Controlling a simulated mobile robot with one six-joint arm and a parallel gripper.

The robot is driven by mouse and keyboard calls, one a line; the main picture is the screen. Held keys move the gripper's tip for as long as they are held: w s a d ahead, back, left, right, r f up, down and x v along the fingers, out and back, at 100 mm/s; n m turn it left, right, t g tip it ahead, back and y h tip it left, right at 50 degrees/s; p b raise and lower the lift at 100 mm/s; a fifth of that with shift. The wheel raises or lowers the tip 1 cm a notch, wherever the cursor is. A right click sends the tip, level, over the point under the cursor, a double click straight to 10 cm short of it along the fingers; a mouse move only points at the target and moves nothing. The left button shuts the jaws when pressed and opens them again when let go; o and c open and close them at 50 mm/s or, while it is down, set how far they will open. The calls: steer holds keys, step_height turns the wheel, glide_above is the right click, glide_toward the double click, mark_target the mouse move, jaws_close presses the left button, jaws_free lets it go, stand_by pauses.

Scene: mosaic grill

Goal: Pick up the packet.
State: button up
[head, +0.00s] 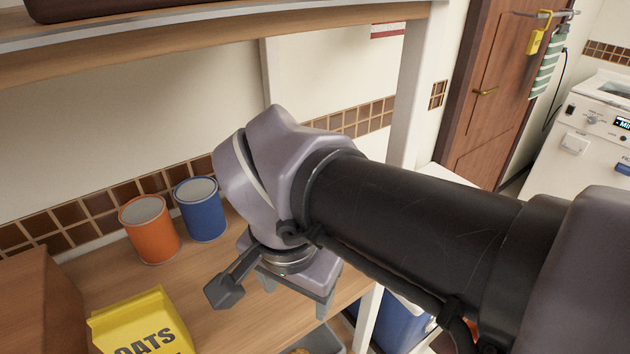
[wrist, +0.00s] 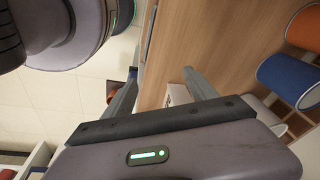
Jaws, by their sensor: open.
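A yellow packet with dark lettering reading "OATS" (head: 142,322) stands on the wooden shelf, at the lower left of the head view. Its lower part is cut off by the picture's edge. My gripper (head: 296,299) is to the right of the packet, pointing down near the shelf's front edge and apart from the packet. In the wrist view my gripper (wrist: 163,86) has its two fingers spread. A small white thing (wrist: 178,95) shows partly between the fingers, and I cannot tell what it is. The packet is not seen in the wrist view.
An orange can (head: 149,229) and a blue can (head: 201,209) stand on the shelf by the tiled wall, behind the packet. A brown box (head: 38,305) is left of the packet. A white post (head: 407,100) and an upper shelf (head: 200,45) bound the space. Bare wood lies between packet and gripper.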

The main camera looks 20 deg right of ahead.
steer(key=w+a+r+m+h+p, duration=0.1)
steer(key=w+a+r+m+h, duration=0.2)
steer(key=w+a+m, duration=0.15)
steer(key=w+d+b, duration=0.1)
steer(key=w+d, duration=0.3)
steer(key=d, duration=0.6)
steer(key=shift+w+d+f+h, duration=0.15)
steer(key=shift+d+f+h, duration=0.15)
steer(key=shift+d+f, duration=0.15)
jaws_close()
